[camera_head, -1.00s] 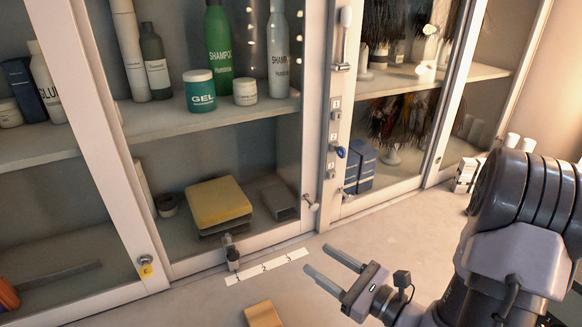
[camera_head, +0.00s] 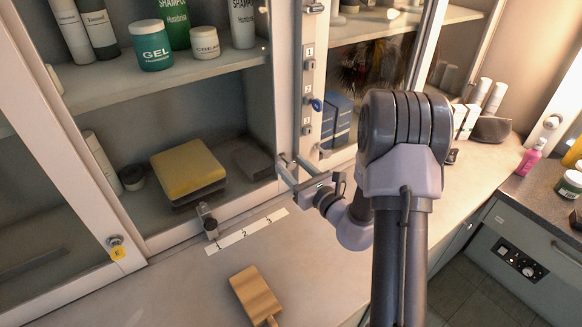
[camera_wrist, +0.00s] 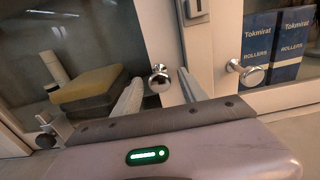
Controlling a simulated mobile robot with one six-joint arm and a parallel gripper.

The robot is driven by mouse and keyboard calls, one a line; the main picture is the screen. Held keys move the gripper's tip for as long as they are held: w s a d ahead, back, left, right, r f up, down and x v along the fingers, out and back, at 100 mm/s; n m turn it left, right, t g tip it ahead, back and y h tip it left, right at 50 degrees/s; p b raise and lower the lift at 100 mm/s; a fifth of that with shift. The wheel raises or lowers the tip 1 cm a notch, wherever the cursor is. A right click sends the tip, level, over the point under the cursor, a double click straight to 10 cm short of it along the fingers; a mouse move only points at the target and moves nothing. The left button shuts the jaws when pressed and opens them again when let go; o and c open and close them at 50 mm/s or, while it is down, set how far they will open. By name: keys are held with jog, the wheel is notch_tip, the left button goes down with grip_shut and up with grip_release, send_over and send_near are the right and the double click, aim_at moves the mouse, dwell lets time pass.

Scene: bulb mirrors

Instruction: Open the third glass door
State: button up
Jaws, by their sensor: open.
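The cabinet has glass doors in a row. Counting visible doors from the left, the third is the glass door (camera_head: 375,60) with blue boxes behind it. Its round metal knob (camera_wrist: 247,73) shows in the wrist view, right of my right finger. Another metal knob (camera_wrist: 160,78) is on the frame of the middle glass door (camera_head: 215,115), with a yellow sponge-like block behind it. My gripper (camera_head: 287,166) is open at this middle knob. In the wrist view my gripper (camera_wrist: 160,88) has one finger on each side of that knob; contact cannot be told.
A numbered strip (camera_head: 246,232) and a wooden block (camera_head: 255,294) lie on the counter (camera_head: 330,270). A small metal fitting (camera_head: 208,220) stands at the middle door's lower edge. A lock panel (camera_head: 308,85) sits between the doors. A pink bottle (camera_head: 530,157) stands right.

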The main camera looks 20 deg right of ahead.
jog(key=shift+w+a, duration=0.1)
jog(key=shift+w, duration=0.4)
grip_shut()
dwell(1.1)
